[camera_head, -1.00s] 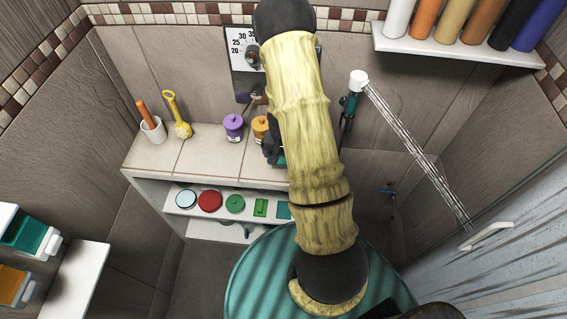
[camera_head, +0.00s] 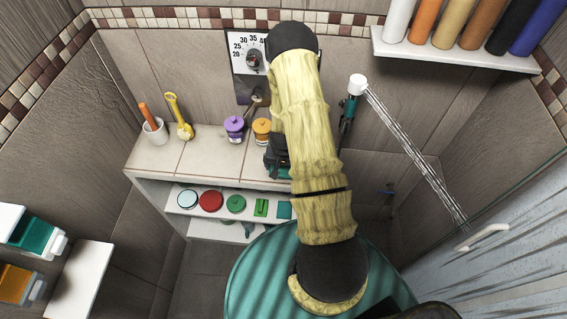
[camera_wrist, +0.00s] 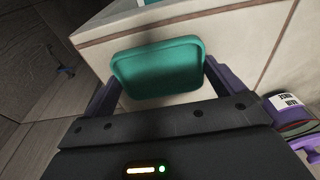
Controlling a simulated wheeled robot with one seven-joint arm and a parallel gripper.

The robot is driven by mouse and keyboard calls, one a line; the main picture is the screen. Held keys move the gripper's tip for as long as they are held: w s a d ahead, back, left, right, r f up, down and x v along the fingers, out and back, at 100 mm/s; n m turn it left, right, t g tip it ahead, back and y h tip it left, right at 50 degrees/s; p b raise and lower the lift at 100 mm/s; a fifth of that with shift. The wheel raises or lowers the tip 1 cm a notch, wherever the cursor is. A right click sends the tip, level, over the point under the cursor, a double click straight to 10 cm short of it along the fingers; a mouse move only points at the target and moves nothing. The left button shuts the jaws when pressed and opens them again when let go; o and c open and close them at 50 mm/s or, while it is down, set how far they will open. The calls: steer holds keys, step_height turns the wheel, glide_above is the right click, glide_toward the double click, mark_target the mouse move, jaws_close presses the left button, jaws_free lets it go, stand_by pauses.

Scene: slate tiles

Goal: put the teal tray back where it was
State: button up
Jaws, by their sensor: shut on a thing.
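The teal tray (camera_wrist: 160,68) is a shallow rounded rectangle, held between the two purple fingers of my gripper (camera_wrist: 158,88) in the wrist view. It is in front of the tiled ledge's edge, with its open face toward the wrist camera. I cannot tell whether it touches the ledge. In the head view my gripper (camera_head: 277,155) is at the ledge's right end, mostly hidden by my arm, and only a sliver of teal shows below it. A flat teal piece (camera_head: 284,210) lies on the shelf below, partly behind my arm.
The tiled ledge (camera_head: 205,155) holds a purple jar (camera_head: 234,128), an orange jar (camera_head: 262,128), a yellow scoop (camera_head: 180,118) and a white cup (camera_head: 155,131). The white shelf (camera_head: 176,209) beneath carries several flat coloured pieces. Water streams at right beside a glass panel.

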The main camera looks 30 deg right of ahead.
mark_target(283, 175)
steer(key=shift+w, duration=0.1)
steer(key=shift+f, duration=0.2)
steer(key=o, duration=0.6)
steer(key=shift+d, duration=0.1)
steer(key=shift+c, duration=0.2)
steer(key=shift+o, duration=0.3)
steer(key=shift+d, duration=0.1)
steer(key=shift+a, duration=0.2)
steer(key=shift+a+r, duration=0.15)
steer(key=shift+r, duration=0.15)
step_height(283, 175, up, 12)
steer(key=s+b, duration=0.1)
steer(key=b, duration=0.2)
steer(key=shift+s+a+f, duration=0.15)
steer(key=shift+s+a, duration=0.2)
